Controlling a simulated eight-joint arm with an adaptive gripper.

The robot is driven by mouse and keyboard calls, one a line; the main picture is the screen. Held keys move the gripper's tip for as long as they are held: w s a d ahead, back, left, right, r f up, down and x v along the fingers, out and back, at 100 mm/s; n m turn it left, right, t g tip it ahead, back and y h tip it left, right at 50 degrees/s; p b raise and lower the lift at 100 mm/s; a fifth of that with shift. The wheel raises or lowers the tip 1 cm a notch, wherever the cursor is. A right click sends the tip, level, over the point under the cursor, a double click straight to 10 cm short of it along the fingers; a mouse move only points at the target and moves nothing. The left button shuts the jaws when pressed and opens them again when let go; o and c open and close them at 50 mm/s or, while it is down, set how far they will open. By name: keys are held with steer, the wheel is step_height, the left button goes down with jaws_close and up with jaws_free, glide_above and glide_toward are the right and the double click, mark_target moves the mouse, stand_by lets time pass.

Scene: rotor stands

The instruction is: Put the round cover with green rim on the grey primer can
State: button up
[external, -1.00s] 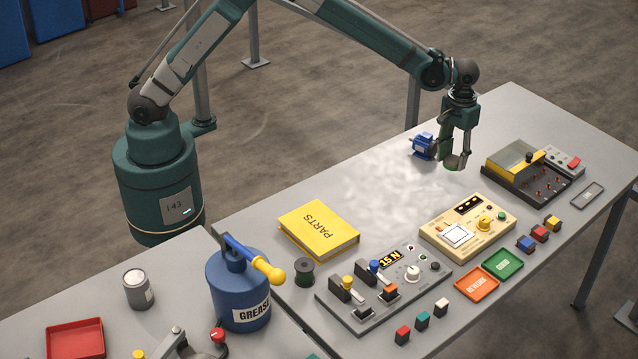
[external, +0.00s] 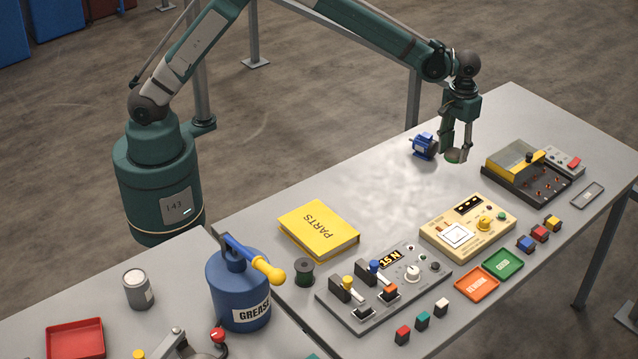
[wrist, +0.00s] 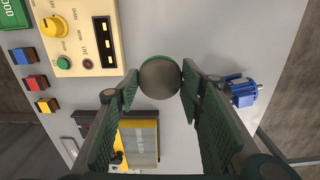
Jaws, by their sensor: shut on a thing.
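The round cover (wrist: 160,78) is a dark grey disc with a thin green rim, seen in the wrist view between my fingertips. It also shows in the external view (external: 454,156), tilted, above the table's far part. My gripper (external: 456,152) is shut on the cover by its edges, and both fingers show in the wrist view (wrist: 158,84). The grey primer can (external: 138,290) stands upright at the lower left of the external view, on the nearer table, far from my gripper. Its top looks light grey.
A blue motor (external: 424,146) stands just left of my gripper. A cream meter box (external: 468,226), a yellow-lidded box (external: 520,168), a switch panel (external: 385,290) and a yellow parts book (external: 318,230) are on the table. A tall blue grease can (external: 240,290) stands right of the primer can.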

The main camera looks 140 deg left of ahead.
mark_target(455, 151)
step_height(455, 151, up, 20)
steer(key=w+d+m, duration=0.1)
steer(key=w+d, duration=0.3)
steer(key=d, duration=0.4)
steer(key=w+d+r+m+p, duration=0.1)
steer(key=w+d, duration=0.2)
steer(key=d, duration=0.5)
steer(key=w+d+m, duration=0.2)
steer(key=w+d, duration=0.2)
steer(key=d, duration=0.5)
steer(key=w+d+r+m+p, duration=0.1)
steer(key=w+d+m+p, duration=0.15)
steer(key=d, duration=2.25)
steer(key=s+d+m, duration=0.2)
steer(key=d, duration=0.9)
steer(key=s+d+m, duration=0.2)
steer(key=s+d, duration=0.1)
steer(key=d, duration=0.7)
steer(key=s+d+f+m+p, duration=0.1)
steer(key=s+d+m, duration=0.3)
steer(key=s+d, duration=1)
steer(key=s+d+f+m+p, duration=0.1)
steer(key=s+d+m+p, duration=0.15)
steer(key=s+d, duration=1.1)
step_height(455, 151, down, 11)
steer(key=w+d, duration=0.2)
steer(key=shift+w+d+m+b, duration=0.2)
steer(key=shift+w+m+b, duration=0.1)
steer(key=shift+f, duration=0.1)
